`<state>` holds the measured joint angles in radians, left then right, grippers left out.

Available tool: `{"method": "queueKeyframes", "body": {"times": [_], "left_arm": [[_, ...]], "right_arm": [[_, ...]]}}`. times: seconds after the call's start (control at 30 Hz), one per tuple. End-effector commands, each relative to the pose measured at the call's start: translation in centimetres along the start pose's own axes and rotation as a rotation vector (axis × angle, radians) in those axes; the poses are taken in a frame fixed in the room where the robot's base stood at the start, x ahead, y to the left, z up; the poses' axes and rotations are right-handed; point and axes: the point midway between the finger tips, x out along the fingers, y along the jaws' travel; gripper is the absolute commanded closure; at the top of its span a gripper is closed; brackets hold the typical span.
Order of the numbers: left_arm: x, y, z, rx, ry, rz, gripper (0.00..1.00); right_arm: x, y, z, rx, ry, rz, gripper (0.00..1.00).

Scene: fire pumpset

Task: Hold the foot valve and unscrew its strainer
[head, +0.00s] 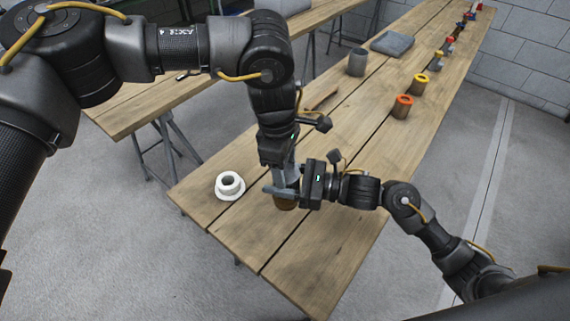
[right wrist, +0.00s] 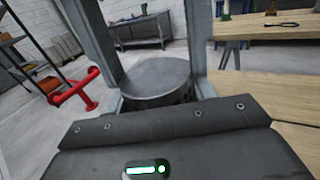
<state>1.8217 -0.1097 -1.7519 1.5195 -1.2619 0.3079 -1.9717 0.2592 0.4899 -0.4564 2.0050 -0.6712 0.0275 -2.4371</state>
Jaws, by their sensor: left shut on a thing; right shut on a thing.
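The foot valve (head: 286,204) is mostly hidden behind my grippers near the front end of the long wooden table; a dark brown lower part shows just above the boards. My left gripper (head: 284,178) comes down from above and is shut on it. My right gripper (head: 280,191) reaches in level from the right, its fingers also shut on it. In the right wrist view, a grey cylinder with a flat round face (right wrist: 158,77) sits between the right fingers. I cannot tell where the strainer meets the body.
A white flanged ring (head: 230,186) lies left of the grippers. A grey cup (head: 357,62), a folded grey cloth (head: 392,43), an orange-topped piece (head: 402,106) and a yellow-topped piece (head: 420,84) stand further back. The table's front right is clear. A red pipe frame (right wrist: 76,88) stands beyond.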

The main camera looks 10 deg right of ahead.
Motion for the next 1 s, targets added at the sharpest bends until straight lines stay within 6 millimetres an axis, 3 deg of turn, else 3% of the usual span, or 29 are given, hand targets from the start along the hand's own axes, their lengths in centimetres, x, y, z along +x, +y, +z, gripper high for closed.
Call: {"method": "queueKeyframes", "body": {"times": [0.83, 0.87, 1.0], "left_arm": [[-0.02, -0.10, 0.24, 0.011, -0.003, -0.002, 0.72], [-0.02, -0.10, 0.24, 0.011, -0.004, -0.002, 0.42], [-0.02, -0.08, 0.17, 0.009, -0.002, -0.002, 0.24]], "right_arm": [[0.03, 0.04, 0.10, -0.001, -0.002, 0.002, 1.00], [0.03, 0.04, 0.10, -0.001, -0.002, 0.002, 1.00], [0.03, 0.03, 0.12, -0.001, -0.002, 0.002, 1.00]]}}
